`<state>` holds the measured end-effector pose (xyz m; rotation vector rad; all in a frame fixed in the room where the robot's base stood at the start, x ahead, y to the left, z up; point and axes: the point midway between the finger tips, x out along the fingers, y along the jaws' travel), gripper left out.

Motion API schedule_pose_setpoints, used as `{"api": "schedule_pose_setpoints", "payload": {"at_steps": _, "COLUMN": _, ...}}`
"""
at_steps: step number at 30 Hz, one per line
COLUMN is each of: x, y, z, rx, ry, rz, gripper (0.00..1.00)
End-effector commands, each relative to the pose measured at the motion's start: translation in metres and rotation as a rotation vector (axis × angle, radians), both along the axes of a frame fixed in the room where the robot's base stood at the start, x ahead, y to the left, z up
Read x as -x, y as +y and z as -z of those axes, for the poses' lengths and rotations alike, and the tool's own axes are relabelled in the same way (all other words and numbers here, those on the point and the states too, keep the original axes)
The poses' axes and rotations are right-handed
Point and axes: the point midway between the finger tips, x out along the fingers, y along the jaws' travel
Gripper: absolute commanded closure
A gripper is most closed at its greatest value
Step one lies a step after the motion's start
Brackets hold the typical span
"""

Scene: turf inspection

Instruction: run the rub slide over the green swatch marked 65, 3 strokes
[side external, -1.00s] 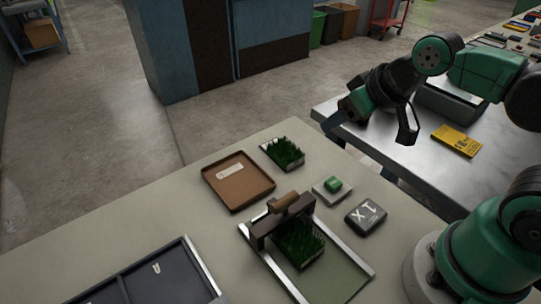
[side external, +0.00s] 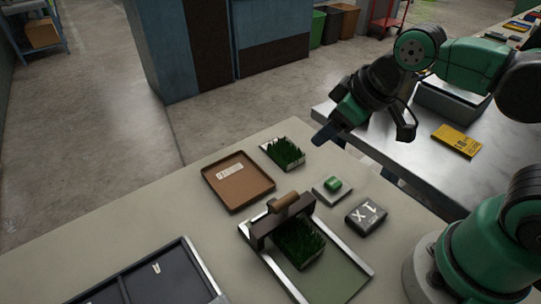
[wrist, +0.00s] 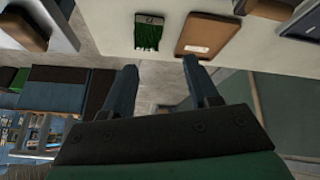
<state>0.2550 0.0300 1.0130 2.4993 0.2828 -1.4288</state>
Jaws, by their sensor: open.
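The rub slide (side external: 268,235), a dark bridge with a wooden handle (side external: 285,203), stands across two metal rails on the table. A green turf swatch (side external: 301,246) lies between the rails, against and partly under the slide. A second green turf swatch (side external: 284,154) with a pale label edge lies farther back, and also shows in the wrist view (wrist: 148,37). I cannot read the number 65 on either. My gripper (side external: 366,136) is open and empty, in the air to the right of the back swatch and well away from the slide. Its two fingers also show in the wrist view (wrist: 160,68).
A brown tray (side external: 225,198) with a white label lies left of the slide. A green block on a pale plate (side external: 319,194) and a dark block marked "1 X" (side external: 366,216) lie to the right. A dark divided tray (side external: 135,291) is at front left.

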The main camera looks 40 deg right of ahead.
Motion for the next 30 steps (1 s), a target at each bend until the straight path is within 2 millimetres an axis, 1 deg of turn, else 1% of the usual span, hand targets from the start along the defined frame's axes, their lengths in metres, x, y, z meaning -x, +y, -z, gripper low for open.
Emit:
{"api": "schedule_pose_setpoints", "payload": {"at_steps": 1, "x": 0.002, "y": 0.019, "z": 0.0, "rx": 0.067, "ry": 0.041, "rz": -0.166, "gripper": 0.46}}
{"api": "schedule_pose_setpoints", "payload": {"at_steps": 2, "x": 0.004, "y": 0.03, "z": 0.0, "rx": 0.115, "ry": 0.069, "rz": -0.275, "gripper": 0.46}}
{"api": "schedule_pose_setpoints", "payload": {"at_steps": 3, "x": 0.008, "y": 0.044, "z": 0.001, "rx": 0.176, "ry": 0.104, "rz": -0.421, "gripper": 0.46}}
{"api": "schedule_pose_setpoints", "payload": {"at_steps": 6, "x": 0.02, "y": 0.074, "z": 0.002, "rx": 0.317, "ry": 0.178, "rz": -0.758, "gripper": 0.46}}
{"api": "schedule_pose_setpoints", "payload": {"at_steps": 9, "x": 0.03, "y": 0.095, "z": 0.003, "rx": 0.418, "ry": 0.226, "rz": -1.008, "gripper": 0.46}}
{"api": "schedule_pose_setpoints", "payload": {"at_steps": 12, "x": 0.036, "y": 0.104, "z": 0.004, "rx": 0.47, "ry": 0.251, "rz": -1.139, "gripper": 0.46}}
{"api": "schedule_pose_setpoints", "payload": {"at_steps": 17, "x": 0.035, "y": 0.106, "z": 0.013, "rx": 0.484, "ry": 0.258, "rz": -1.172, "gripper": 0.46}}
{"api": "schedule_pose_setpoints", "payload": {"at_steps": 24, "x": 0.03, "y": 0.106, "z": 0.039, "rx": 0.482, "ry": 0.257, "rz": -1.17, "gripper": 0.46}}
{"api": "schedule_pose_setpoints", "payload": {"at_steps": 30, "x": 0.027, "y": 0.106, "z": 0.054, "rx": 0.481, "ry": 0.257, "rz": -1.168, "gripper": 0.46}}
